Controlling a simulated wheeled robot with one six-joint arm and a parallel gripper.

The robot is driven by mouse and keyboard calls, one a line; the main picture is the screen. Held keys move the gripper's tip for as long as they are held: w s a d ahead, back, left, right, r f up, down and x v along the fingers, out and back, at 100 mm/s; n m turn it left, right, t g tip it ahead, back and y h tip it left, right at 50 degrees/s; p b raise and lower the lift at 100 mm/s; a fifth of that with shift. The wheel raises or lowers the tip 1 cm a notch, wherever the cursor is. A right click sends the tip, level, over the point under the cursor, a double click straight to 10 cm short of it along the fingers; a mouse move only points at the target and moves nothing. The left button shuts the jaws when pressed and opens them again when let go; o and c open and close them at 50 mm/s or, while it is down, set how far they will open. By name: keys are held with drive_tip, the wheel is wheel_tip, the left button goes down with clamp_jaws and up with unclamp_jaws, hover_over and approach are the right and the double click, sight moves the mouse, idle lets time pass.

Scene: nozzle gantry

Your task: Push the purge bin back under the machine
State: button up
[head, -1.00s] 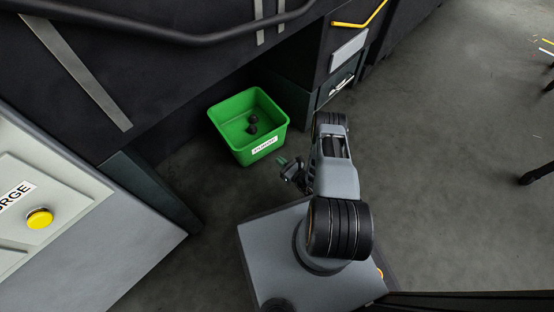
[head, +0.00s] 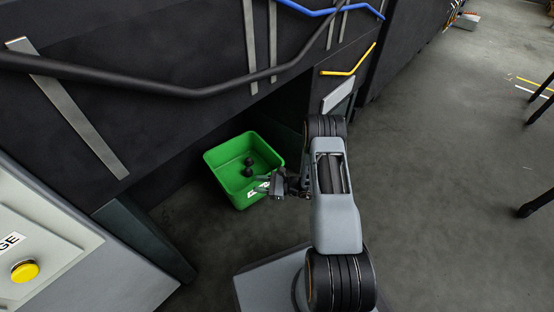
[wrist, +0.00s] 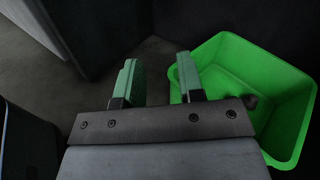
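The purge bin (head: 222,160) is a green open-topped tub with dark round lumps in it. It stands on the floor at the opening under the dark machine (head: 190,110). In the head view my gripper (head: 262,184) is at the bin's front right side and covers part of its white label. In the wrist view the bin (wrist: 290,75) is at the right, partly hidden behind my gripper (wrist: 159,78). The two green-padded fingers are apart with nothing between them. The right finger is close to the bin's rim; I cannot tell if it touches.
A panel with a yellow button (head: 25,271) stands at the lower left. A black pipe (head: 150,78) runs along the machine front. A yellow handle (head: 350,62) is right of the opening. Open floor (head: 430,160) lies to the right, with dark legs at the far right edge.

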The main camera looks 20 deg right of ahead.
drive_tip(key=s+a+r+n+g+h, duration=0.2)
drive_tip(key=s+r+n+g, duration=0.3)
drive_tip(key=r, duration=0.3)
drive_tip(key=s+a+r+n+g+h, duration=0.2)
drive_tip(key=a+r+n+g, duration=0.1)
drive_tip(key=r+n+g, duration=0.4)
drive_tip(key=s+d+r+n+t+h, duration=0.3)
drive_tip(key=s+r+n+h, duration=0.1)
drive_tip(key=s+r+h, duration=0.1)
drive_tip(key=s+d+r+n+t+h, duration=0.3)
drive_tip(key=s+d+r+n+h, duration=0.1)
drive_tip(key=r, duration=0.4)
drive_tip(key=shift+s+d+n+t+h, duration=0.3)
drive_tip(key=shift+s+n+h, duration=0.2)
drive_tip(key=shift+s+h, duration=0.65)
drive_tip(key=shift+w+a, duration=0.15)
drive_tip(key=shift+w, duration=0.05)
